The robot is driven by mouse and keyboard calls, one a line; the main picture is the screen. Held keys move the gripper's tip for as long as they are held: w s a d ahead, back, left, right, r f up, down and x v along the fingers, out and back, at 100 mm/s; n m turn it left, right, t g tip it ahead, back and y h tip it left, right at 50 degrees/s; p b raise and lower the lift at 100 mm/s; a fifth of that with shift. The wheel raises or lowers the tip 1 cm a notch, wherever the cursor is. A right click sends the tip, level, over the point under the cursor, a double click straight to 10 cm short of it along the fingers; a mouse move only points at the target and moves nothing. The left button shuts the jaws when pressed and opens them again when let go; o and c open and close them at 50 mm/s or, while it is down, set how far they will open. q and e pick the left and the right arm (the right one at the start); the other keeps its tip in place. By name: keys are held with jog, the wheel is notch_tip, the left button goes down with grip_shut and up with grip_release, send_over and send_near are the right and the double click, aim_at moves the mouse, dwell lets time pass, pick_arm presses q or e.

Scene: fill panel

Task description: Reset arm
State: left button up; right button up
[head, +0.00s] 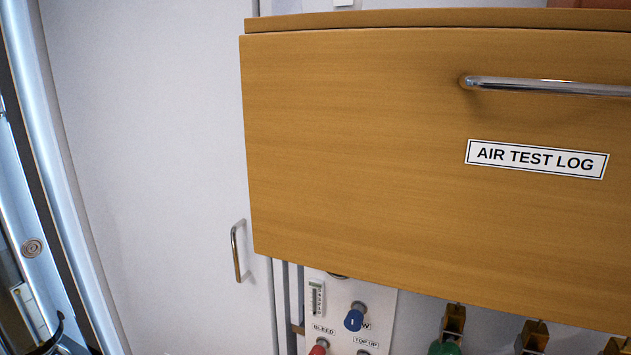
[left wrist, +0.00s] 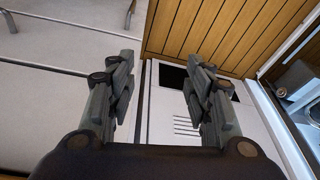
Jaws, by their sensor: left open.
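My left gripper (left wrist: 160,88) is open in the left wrist view, its two dark fingers spread apart with nothing between them. A pale panel with dark slots shows beyond and between the fingers. Neither gripper can be made out in the head view. The right gripper is in no view.
A wooden drawer front (head: 350,150) with a chrome handle (head: 545,86) and an AIR TEST LOG label (head: 537,159) fills the upper right. Below it is a white control panel (head: 340,320) with a blue knob (head: 354,317) and a red knob (head: 319,347). A white door (head: 150,150) stands left.

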pick_arm(q)
jog(key=s+f+g, duration=0.1)
jog(key=s+f, duration=0.2)
jog(key=f, duration=0.7)
jog(key=s+f, duration=0.2)
jog(key=f, duration=0.8)
jog(key=s+a+f+g, duration=0.1)
jog(key=s+a+f, duration=0.2)
jog(key=s+f, duration=1)
jog(key=shift+s+a, duration=0.15)
jog(key=shift+s, duration=0.9)
